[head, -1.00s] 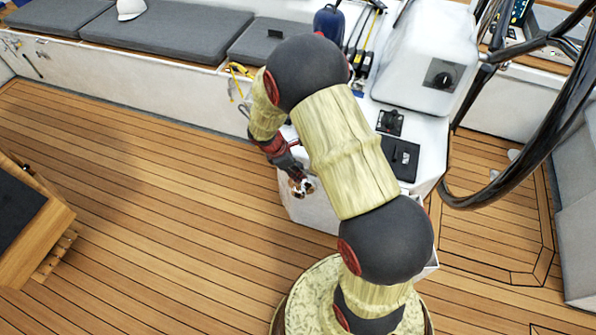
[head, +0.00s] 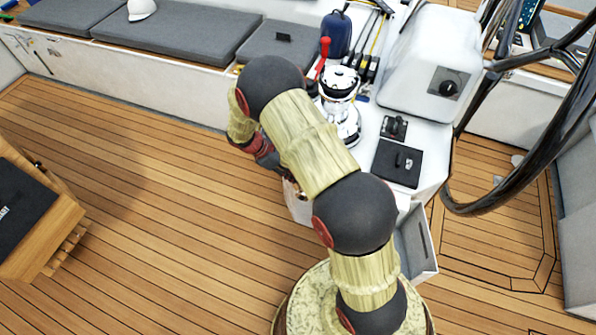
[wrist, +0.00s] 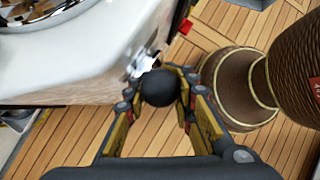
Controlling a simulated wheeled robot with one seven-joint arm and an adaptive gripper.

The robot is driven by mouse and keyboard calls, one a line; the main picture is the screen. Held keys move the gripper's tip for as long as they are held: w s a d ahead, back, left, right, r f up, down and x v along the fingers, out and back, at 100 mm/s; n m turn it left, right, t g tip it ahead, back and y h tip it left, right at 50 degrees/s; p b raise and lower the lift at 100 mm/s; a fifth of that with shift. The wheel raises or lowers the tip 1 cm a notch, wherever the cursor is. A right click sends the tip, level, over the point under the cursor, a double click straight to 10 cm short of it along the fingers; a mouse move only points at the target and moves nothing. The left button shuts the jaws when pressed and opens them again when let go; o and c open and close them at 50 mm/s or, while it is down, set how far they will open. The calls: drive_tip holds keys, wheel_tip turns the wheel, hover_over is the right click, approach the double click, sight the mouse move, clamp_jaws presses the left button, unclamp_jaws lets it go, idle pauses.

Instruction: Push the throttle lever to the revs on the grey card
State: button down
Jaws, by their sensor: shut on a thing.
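The throttle lever's round black knob (wrist: 160,87) sits between the fingertips of my gripper (wrist: 162,92) in the wrist view. The fingers are shut on it from both sides. A shiny metal fitting (wrist: 139,63) shows just behind the knob, against the side of the white console (wrist: 115,50). In the head view my arm covers most of the gripper and the lever, so the lever's angle is hard to tell. I cannot make out the grey card or its marks in either view.
A chrome winch (head: 339,88) with a red handle stands on the console top, right of my arm. The black steering wheel (head: 565,130) is at the right. A wooden table (head: 45,235) is at the left. Open teak deck (head: 150,200) lies between.

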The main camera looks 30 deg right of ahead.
drive_tip(key=w+a, duration=0.1)
drive_tip(key=w+a+f+g+h, duration=0.1)
drive_tip(key=shift+w+f+g, duration=0.1)
drive_tip(key=shift+w+g, duration=0.2)
idle(0.3)
drive_tip(key=c, duration=1.6)
unclamp_jaws()
drive_tip(key=shift+o, duration=0.2)
drive_tip(key=v, duration=1.2)
drive_tip(key=shift+a, duration=0.2)
drive_tip(key=shift+f, duration=0.15)
